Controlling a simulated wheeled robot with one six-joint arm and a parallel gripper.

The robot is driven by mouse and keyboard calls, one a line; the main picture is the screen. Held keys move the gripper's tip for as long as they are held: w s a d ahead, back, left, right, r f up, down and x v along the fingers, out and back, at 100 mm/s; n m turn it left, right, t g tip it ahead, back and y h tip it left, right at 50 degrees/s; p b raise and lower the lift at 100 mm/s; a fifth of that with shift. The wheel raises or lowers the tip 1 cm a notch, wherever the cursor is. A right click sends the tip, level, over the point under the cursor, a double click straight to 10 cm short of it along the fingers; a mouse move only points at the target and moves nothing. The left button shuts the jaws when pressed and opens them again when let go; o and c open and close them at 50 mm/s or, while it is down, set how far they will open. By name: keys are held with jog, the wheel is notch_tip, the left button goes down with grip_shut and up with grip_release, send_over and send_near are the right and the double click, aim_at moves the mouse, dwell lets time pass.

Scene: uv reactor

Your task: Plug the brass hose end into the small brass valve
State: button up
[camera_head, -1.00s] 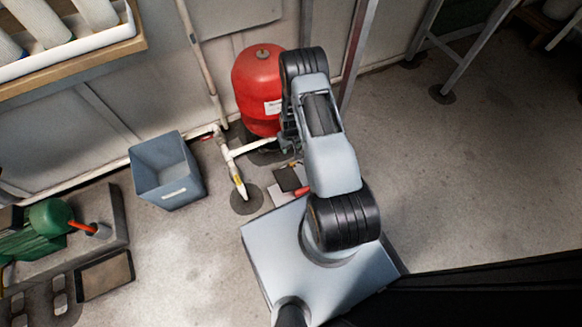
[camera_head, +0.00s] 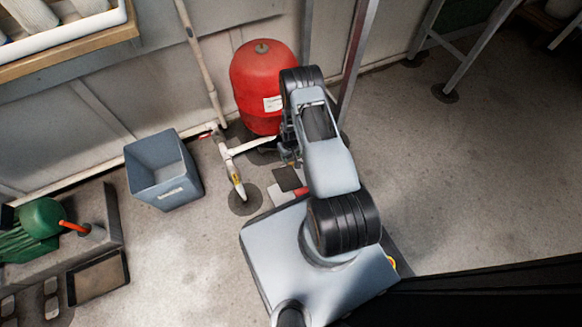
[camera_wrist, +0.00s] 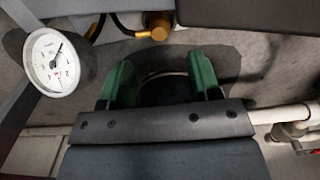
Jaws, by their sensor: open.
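In the wrist view my gripper (camera_wrist: 162,80) shows as two green fingers, spread apart with nothing between them. A stubby brass cylinder (camera_wrist: 157,27) is beyond the fingertips at the top centre, partly cut off by a dark panel. A dark curved hose with a brass-coloured fitting (camera_wrist: 96,27) runs just left of it. I cannot tell for sure which brass piece is the hose end and which is the valve. In the head view my arm covers the gripper area, and no brass part is clear there.
A white dial gauge (camera_wrist: 57,62) is left of the fingers, and a pale pipe (camera_wrist: 282,114) is at right. In the head view a red tank (camera_head: 262,85), white pipework (camera_head: 231,168) and a grey bin (camera_head: 163,172) stand near the wall.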

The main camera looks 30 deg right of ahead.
aim_at(291, 162)
jog(key=f+b, duration=0.2)
jog(key=f, duration=0.1)
jog(key=f+b, duration=0.1)
jog(key=f, duration=0.1)
jog(key=shift+s+f, duration=0.15)
jog(key=shift+s, duration=0.15)
dwell(0.6)
jog(key=c, duration=1)
jog(key=shift+o, duration=0.2)
notch_tip(291, 162, up, 10)
jog(key=p, duration=0.4)
jog(key=shift+p, duration=0.4)
